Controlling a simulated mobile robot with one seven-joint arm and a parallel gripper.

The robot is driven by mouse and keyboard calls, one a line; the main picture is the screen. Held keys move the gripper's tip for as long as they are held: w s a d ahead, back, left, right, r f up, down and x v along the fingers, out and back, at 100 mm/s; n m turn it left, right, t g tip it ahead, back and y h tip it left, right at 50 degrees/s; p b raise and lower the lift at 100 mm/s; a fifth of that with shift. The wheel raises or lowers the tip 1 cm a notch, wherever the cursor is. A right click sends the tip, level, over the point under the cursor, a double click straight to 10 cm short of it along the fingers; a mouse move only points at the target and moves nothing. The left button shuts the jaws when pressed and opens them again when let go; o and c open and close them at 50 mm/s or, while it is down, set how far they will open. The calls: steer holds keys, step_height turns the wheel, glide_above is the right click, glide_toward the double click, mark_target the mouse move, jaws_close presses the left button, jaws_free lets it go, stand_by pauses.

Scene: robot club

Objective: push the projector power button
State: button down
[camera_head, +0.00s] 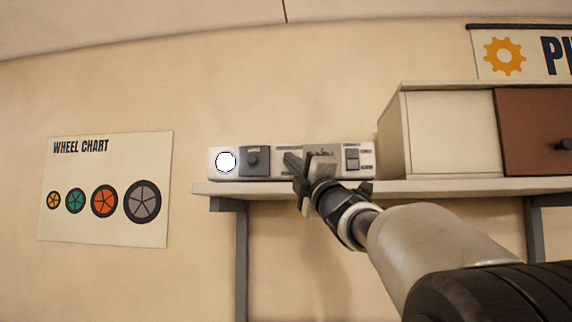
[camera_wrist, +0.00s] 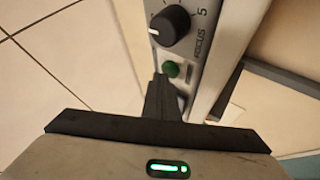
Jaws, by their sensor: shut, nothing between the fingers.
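The white projector (camera_head: 235,176) sits on the wall shelf in the head view, its round lens (camera_head: 226,162) glowing white. In the wrist view, its front panel (camera_wrist: 205,60) shows a black focus knob (camera_wrist: 170,25) and a round green button (camera_wrist: 170,69). No label on the green button is readable. My gripper (camera_head: 294,162) is shut and empty, in front of the middle of the projector. In the wrist view, my gripper's tip (camera_wrist: 160,78) is right beside the green button; I cannot tell if they touch. My gripper and arm hide part of the projector's front.
The shelf (camera_head: 450,187) carries a cabinet (camera_head: 440,130) with a brown door (camera_head: 530,130) right of the projector. A grey rocker switch (camera_head: 352,158) is at the projector's right end. A wheel chart (camera_head: 105,220) hangs on the left wall. The space below the shelf looks clear.

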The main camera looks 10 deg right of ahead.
steer(key=shift+s+a, duration=0.1)
steer(key=shift+s, duration=0.05)
steer(key=shift+s+a+b, duration=0.3)
steer(key=shift+s+b, duration=0.35)
steer(key=shift+s, duration=0.3)
steer(key=shift+s+a+b, duration=0.3)
steer(key=shift+s+b, duration=0.35)
steer(key=shift+s, duration=0.25)
steer(key=shift+s+a+b, duration=0.3)
steer(key=shift+s+b, duration=0.35)
steer(key=shift+s, duration=0.3)
